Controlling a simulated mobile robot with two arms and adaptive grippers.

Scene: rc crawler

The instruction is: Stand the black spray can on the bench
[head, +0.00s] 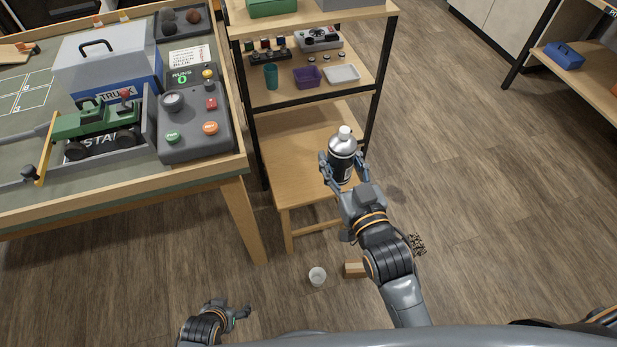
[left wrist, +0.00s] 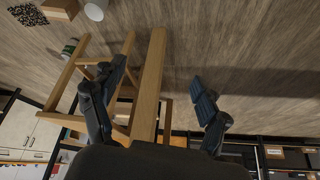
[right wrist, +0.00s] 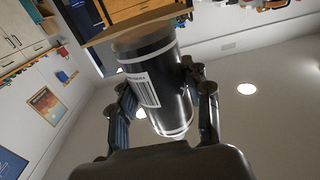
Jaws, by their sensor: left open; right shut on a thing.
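The black spray can (head: 342,166), with a silver top and white cap, is held roughly upright at the right edge of the low wooden bench (head: 292,150). My right gripper (head: 341,161) is shut on its sides. In the right wrist view the can (right wrist: 155,88) shows a barcode, its base close to a wooden edge (right wrist: 140,24); I cannot tell whether they touch. My left gripper (head: 238,312) is open and empty, low at the bottom left of the head view. Its spread fingers show in the left wrist view (left wrist: 162,85), with wooden legs (left wrist: 150,85) beyond.
A shelf (head: 315,78) with small bins stands behind the bench. A worktable (head: 120,192) with a green truck (head: 95,122) and control box (head: 192,125) is at left. A white cup (head: 317,276) and wooden block (head: 355,270) lie on the floor. The right floor is mostly clear.

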